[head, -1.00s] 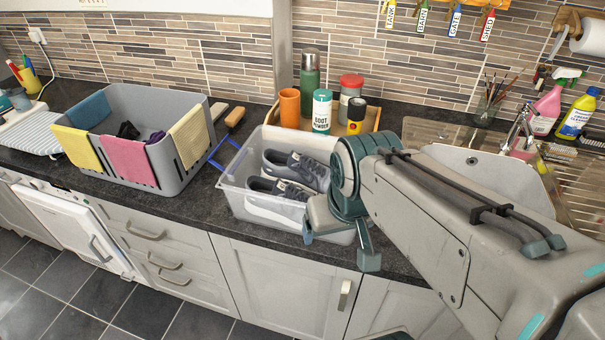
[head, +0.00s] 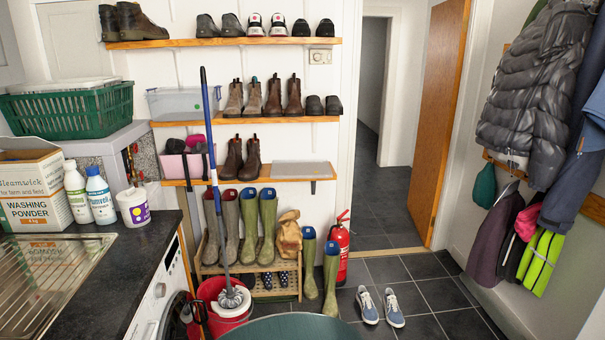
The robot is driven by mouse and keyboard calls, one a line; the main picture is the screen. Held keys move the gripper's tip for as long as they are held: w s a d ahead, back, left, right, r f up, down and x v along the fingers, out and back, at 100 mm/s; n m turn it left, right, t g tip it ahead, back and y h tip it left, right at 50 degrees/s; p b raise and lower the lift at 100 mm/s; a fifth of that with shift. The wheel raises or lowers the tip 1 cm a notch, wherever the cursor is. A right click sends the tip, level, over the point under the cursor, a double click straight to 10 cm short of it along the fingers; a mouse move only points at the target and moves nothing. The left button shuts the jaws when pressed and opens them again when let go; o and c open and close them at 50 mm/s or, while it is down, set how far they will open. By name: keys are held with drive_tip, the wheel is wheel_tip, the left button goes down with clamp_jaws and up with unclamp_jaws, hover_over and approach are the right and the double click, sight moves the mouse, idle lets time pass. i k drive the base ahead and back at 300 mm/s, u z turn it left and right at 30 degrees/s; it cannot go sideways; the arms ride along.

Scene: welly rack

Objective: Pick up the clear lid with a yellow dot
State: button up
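No lid with a yellow dot can be made out. A flat, pale, see-through panel (head: 300,170) lies at the right end of the lowest wall shelf and may be a lid; no dot shows on it. Flat whitish pieces (head: 62,84) lie on top of the green basket at the left, too unclear to name. A clear plastic box (head: 184,103) stands at the left end of the middle shelf. My gripper is not in view.
Boots stand on the wall shelves and low rack (head: 250,281). A red bucket with a mop (head: 225,297), a red extinguisher (head: 339,252), green wellies (head: 331,275) and blue shoes (head: 381,306) stand on the floor. A counter (head: 125,265) runs along the left. Floor by the open door (head: 438,125) is clear.

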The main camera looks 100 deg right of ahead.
sight(305, 168)
drive_tip(key=z, duration=3.65)
drive_tip(key=i, duration=0.5)
drive_tip(key=z, duration=0.5)
drive_tip(key=i, duration=3.05)
drive_tip(key=u, duration=0.4)
